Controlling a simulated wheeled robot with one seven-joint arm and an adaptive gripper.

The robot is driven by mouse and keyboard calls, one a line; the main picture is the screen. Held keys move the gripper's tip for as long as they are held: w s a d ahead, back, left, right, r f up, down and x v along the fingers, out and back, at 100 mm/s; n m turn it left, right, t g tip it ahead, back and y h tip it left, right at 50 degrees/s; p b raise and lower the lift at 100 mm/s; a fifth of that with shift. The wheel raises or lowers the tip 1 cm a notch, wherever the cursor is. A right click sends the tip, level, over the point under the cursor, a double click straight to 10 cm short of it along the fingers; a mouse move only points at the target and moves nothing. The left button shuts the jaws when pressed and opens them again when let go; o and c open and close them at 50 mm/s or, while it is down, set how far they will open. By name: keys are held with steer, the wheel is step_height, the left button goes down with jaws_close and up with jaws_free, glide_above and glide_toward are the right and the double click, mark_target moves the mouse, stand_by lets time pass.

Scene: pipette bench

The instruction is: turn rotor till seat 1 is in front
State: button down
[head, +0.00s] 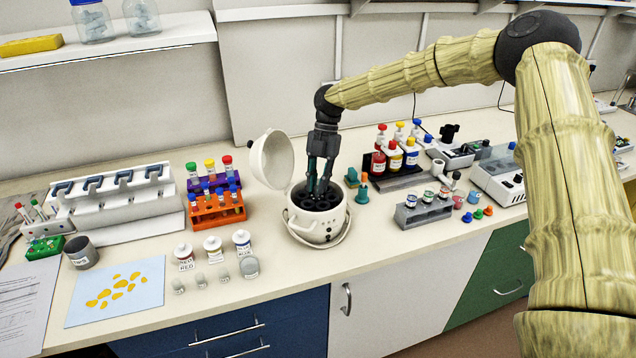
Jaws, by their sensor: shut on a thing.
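A white round centrifuge (320,230) stands on the bench with its lid (272,159) tilted open at the back left. The dark rotor (326,205) with its round seats shows inside the bowl. My gripper (318,192) points straight down into the bowl and is shut on the rotor near its middle. The fingers hide part of the rotor. I cannot read any seat numbers, so I cannot tell which seat faces the front.
An orange tube rack (217,214) and lidded jars (214,249) stand left of the centrifuge. A grey vial rack (422,212), a teal-and-orange item (362,189) and capped bottles (395,160) stand to the right. Bare bench lies in front right of the centrifuge.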

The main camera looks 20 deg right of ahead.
steer(key=c, duration=1.4)
jaws_free()
steer(key=shift+o, duration=0.2)
steer(key=v, duration=1.2)
steer(key=shift+d, duration=0.1)
